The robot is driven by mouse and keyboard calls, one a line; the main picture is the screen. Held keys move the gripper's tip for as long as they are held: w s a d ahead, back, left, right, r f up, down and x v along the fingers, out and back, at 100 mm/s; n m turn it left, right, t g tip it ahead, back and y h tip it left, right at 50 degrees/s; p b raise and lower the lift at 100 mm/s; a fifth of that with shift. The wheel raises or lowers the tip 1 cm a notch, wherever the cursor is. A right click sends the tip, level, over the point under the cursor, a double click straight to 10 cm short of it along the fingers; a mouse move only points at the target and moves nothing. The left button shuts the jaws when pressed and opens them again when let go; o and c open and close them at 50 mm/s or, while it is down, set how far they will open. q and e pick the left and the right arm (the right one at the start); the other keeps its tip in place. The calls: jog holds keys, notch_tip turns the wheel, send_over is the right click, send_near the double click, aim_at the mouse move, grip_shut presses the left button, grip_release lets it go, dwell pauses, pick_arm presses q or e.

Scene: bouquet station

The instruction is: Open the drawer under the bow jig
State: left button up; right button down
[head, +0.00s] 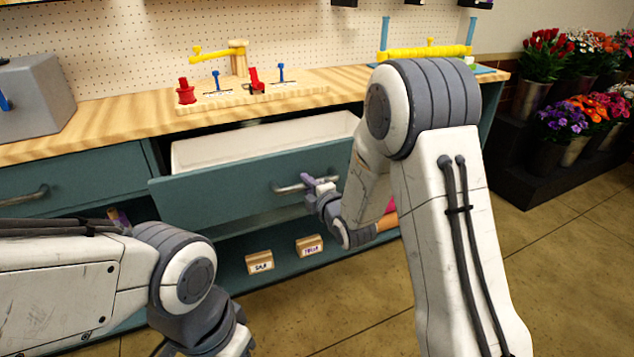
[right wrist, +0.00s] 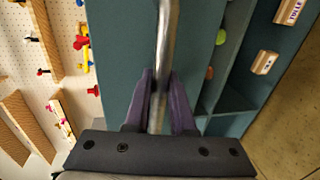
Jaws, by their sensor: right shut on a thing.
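The bow jig (head: 252,94), a wooden board with red and blue pegs and a yellow-topped post, sits on the wooden counter. The teal drawer (head: 225,197) below it stands pulled out, its pale inside (head: 260,142) showing. My right gripper (head: 318,184) is shut on the drawer's metal bar handle (head: 290,188). In the right wrist view the purple fingers (right wrist: 160,97) close around the handle (right wrist: 165,40) from both sides, in front of the teal drawer front (right wrist: 115,60). My left arm enters at the lower left; its fingers are not visible.
A closed teal drawer (head: 75,185) is to the left. Under the open drawer is a shelf with small labelled wooden blocks (head: 260,262). A grey box (head: 35,98) stands on the counter's left. Flower buckets (head: 550,155) stand at right.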

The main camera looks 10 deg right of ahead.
jog(key=shift+d, duration=0.1)
jog(key=c, duration=1.1)
grip_release()
jog(key=shift+s, duration=0.15)
jog(key=shift+p+v, duration=5.05)
jog(key=shift+p, duration=2.8)
